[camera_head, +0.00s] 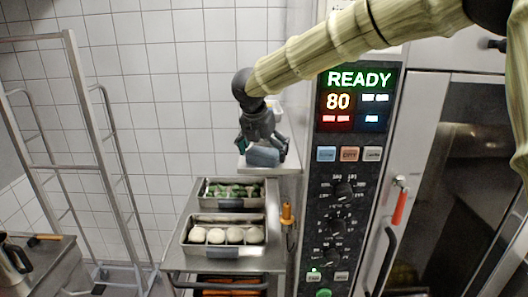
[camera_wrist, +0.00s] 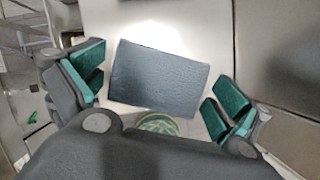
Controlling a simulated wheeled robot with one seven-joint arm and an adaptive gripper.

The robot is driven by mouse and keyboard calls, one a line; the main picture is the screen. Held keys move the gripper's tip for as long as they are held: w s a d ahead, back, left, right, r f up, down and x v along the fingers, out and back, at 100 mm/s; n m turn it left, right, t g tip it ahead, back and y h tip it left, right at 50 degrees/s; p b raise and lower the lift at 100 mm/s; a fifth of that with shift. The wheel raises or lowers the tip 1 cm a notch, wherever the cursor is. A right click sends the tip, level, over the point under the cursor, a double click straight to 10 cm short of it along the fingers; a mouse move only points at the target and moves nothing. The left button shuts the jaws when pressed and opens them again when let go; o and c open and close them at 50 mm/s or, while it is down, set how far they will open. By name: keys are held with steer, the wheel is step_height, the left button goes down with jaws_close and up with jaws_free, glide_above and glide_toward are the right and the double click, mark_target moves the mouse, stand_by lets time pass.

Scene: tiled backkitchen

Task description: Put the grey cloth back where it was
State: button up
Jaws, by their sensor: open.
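The grey cloth (camera_wrist: 157,75) is a folded, blue-grey rectangular block. In the wrist view it lies on a pale shelf surface (camera_wrist: 205,30), between the spread fingers of my gripper (camera_wrist: 158,90). The fingers have teal pads, and gaps show on both sides of the cloth. In the head view the cloth (camera_head: 263,156) sits on a small light shelf (camera_head: 285,167) beside the oven panel, directly under my gripper (camera_head: 264,143). My gripper is open around the cloth and does not grip it. A round greenish patterned thing (camera_wrist: 158,124) shows partly beside the cloth, mostly hidden by my gripper.
A steel trolley (camera_head: 176,258) below holds a tray of white dough balls (camera_head: 227,235) and a tray of green items (camera_head: 233,190). An orange-handled tool (camera_head: 287,214) hangs at its right. The oven control panel (camera_head: 345,180) stands close on the right, a tall rack (camera_head: 85,130) at left.

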steer(key=shift+r, duration=0.2)
steer(key=b+v, duration=0.4)
steer(key=v, duration=0.7)
steer(key=shift+s+r, duration=0.2)
steer(key=shift+r, duration=0.2)
